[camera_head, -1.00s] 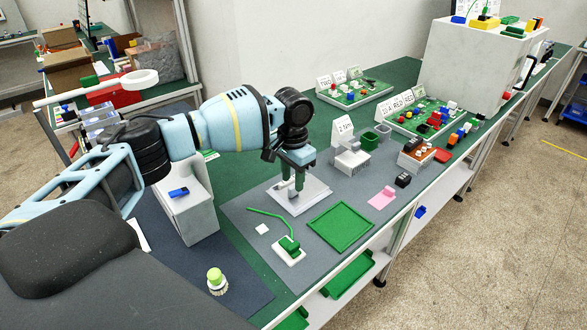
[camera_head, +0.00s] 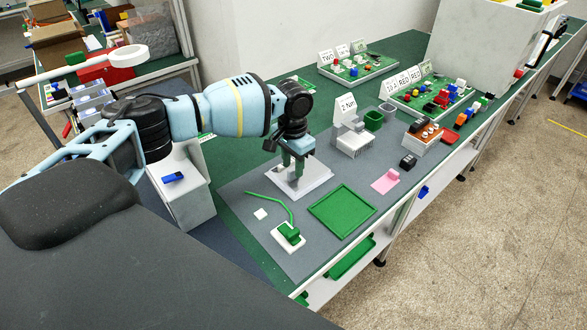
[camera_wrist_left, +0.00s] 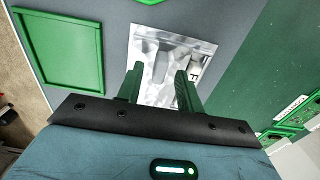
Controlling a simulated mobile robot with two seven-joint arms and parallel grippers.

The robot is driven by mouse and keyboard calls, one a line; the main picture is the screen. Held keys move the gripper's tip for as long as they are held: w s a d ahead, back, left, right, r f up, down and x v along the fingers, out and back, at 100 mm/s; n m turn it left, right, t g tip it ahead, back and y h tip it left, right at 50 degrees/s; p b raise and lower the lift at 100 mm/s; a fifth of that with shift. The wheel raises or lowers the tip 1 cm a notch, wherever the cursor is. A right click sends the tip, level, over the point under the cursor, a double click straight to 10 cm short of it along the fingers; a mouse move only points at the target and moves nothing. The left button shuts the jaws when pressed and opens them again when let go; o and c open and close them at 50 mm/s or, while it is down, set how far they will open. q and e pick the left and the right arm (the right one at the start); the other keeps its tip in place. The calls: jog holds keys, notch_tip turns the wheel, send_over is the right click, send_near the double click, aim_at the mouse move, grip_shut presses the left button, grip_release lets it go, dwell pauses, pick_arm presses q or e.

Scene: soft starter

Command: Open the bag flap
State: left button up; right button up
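A silver, shiny bag (camera_wrist_left: 150,95) lies flat on the grey mat, and it also shows as a pale sheet in the head view (camera_head: 318,180). A clear strip crosses its far end in the wrist view, and a dark-printed label shows near its right side. My left gripper (camera_head: 294,172) points down over the bag. In the wrist view its two green fingers (camera_wrist_left: 157,72) are apart, with bag surface between them and nothing clearly held. Whether the fingertips touch the bag cannot be told. My right gripper is not in view.
A green tray (camera_head: 342,212) lies in front of the bag. A white block with a green part and a cord (camera_head: 289,236) is nearby. A grey holder (camera_head: 354,142), a pink piece (camera_head: 386,180) and a black piece (camera_head: 408,161) stand to the right. A white box (camera_head: 187,195) stands left.

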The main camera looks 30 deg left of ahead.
pick_arm(q)
jog(key=shift+f, duration=1.15)
grip_shut()
